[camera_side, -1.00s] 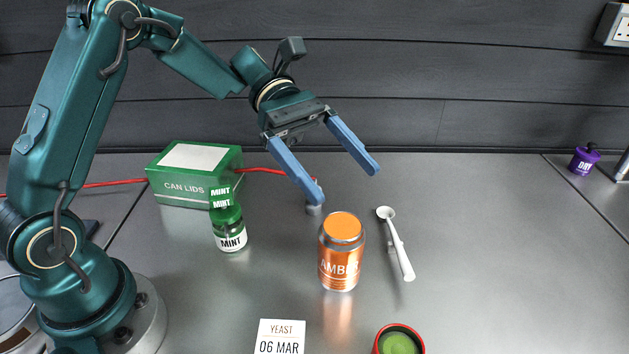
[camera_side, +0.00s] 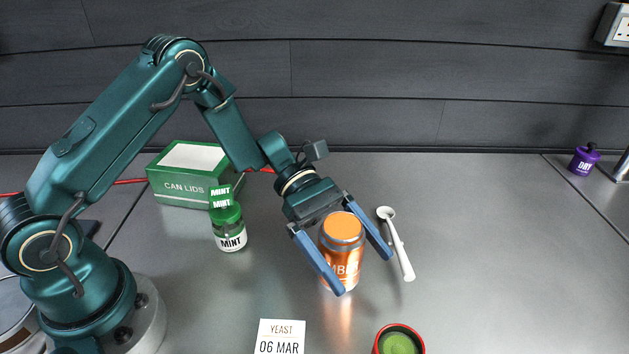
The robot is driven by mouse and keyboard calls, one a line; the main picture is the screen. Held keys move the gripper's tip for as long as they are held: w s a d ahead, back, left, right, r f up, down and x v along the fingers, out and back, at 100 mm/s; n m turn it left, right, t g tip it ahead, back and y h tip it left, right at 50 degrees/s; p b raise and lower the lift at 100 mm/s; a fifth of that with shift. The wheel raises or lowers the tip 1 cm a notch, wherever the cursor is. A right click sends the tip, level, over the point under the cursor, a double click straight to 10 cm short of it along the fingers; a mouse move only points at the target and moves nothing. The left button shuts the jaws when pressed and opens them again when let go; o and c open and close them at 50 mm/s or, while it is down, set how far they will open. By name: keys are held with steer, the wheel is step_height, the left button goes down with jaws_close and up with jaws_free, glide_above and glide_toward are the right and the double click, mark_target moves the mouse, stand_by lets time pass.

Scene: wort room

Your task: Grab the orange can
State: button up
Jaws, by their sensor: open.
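The orange can (camera_side: 345,250) stands upright on the metal bench, with an orange top and a silver rim; its label is partly hidden behind a finger. My gripper (camera_side: 367,274) is open, with its two blue fingers on either side of the can, one to the left and front, the other to the right. The fingers point down and toward the right. I cannot tell whether either finger touches the can.
A white scoop (camera_side: 398,245) lies close to the right of the can. A green mint jar (camera_side: 230,228) and a green can lids box (camera_side: 168,187) stand to the left. A yeast card (camera_side: 281,338) and a red-rimmed green cup (camera_side: 398,342) are in front.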

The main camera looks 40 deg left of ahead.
jaws_close()
stand_by(0.3)
